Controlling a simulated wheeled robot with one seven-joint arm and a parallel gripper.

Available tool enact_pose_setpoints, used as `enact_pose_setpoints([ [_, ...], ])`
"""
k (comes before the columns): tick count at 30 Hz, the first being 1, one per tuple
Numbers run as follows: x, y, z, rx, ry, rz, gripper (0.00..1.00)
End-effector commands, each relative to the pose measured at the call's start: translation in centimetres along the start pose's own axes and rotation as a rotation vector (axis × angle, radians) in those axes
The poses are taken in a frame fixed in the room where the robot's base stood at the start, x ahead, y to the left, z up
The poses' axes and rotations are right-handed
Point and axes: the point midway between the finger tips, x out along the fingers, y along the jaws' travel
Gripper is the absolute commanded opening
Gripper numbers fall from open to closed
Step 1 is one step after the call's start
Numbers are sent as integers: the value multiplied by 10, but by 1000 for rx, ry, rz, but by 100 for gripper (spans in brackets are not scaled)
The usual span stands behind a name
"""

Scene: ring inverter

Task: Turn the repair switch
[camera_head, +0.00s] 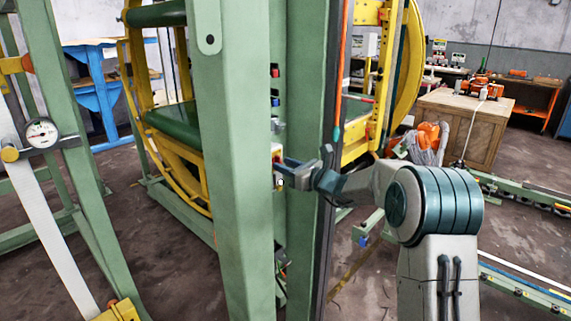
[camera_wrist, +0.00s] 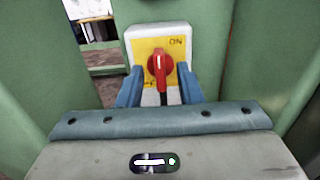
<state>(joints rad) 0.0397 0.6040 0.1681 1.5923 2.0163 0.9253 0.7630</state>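The repair switch is a red rotary knob (camera_wrist: 161,66) on a yellow plate (camera_wrist: 146,47) set on a white box (camera_wrist: 156,30). The letters ON show at the plate's upper right. The knob stands roughly upright. My gripper (camera_wrist: 158,80) is in front of the switch, with one blue finger on each side of the knob. Gaps show between the fingers and the knob, so it is open. In the head view my gripper (camera_head: 282,170) reaches the box's side between the green posts, and the knob is hidden there.
A green post (camera_head: 238,150) stands close in front of the switch, with another green post (camera_head: 300,80) behind it. A yellow ring frame (camera_head: 180,180) is at the left. A wooden crate (camera_head: 465,125) stands at the back right.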

Motion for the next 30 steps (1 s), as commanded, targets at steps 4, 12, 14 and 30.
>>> enact_pose_setpoints([
  [4,7,0,0,0,0,0,33],
  [12,8,0,0,0,0,-1,30],
  [14,8,0,0,0,0,-1,13],
  [30,7,0,-5,-74,-1,0,0],
])
